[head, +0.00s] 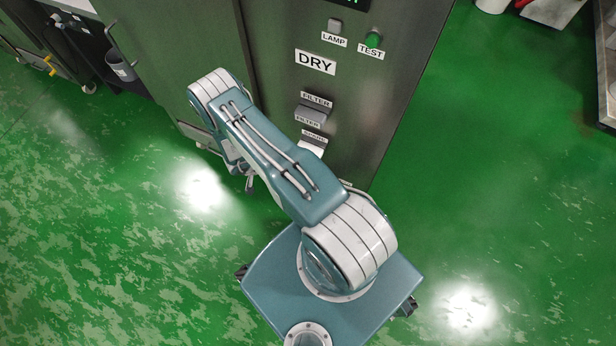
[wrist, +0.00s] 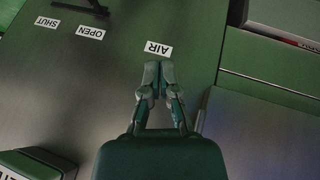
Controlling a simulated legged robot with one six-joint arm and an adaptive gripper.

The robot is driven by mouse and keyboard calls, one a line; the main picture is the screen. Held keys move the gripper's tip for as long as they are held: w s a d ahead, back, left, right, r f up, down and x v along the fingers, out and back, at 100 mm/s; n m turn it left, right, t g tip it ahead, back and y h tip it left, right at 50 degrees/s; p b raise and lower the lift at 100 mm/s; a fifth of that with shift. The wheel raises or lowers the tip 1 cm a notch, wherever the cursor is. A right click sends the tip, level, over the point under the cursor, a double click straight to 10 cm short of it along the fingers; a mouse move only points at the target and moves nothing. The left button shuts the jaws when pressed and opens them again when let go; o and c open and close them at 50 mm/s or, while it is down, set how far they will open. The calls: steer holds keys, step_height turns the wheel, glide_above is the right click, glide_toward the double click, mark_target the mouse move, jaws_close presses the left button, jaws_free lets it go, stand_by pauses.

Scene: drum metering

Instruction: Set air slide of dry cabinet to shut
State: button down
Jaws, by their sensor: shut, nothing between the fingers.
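The dry cabinet (head: 390,110) stands upright ahead of my arm, with a DRY label on its grey front. In the wrist view, its dark panel (wrist: 110,75) carries SHUT, OPEN and AIR labels, all upside down. A black part (wrist: 82,7), perhaps the air slide's handle, shows at the top edge, close to the SHUT (wrist: 47,22) and OPEN (wrist: 90,32) labels. It is cut off by the frame, so its setting cannot be told. My gripper (wrist: 158,70) is shut and empty, its tips in front of the panel just below the AIR label (wrist: 158,49). Contact cannot be told.
The cabinet front also has a lamp (head: 335,25), a green TEST button (head: 374,39) and a grey FILTER part (head: 311,116). My arm hides the lower left of the front. A dark box (wrist: 38,164) sits at the wrist view's lower left. Green floor (head: 500,180) is clear at right.

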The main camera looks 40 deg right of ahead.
steer(key=s+d+f+g, duration=0.1)
steer(key=s+d+f, duration=0.7)
steer(key=s+f, duration=0.2)
steer(key=shift+s+d+f+h, duration=0.15)
steer(key=shift+d+f+h, duration=0.2)
steer(key=shift+f, duration=0.4)
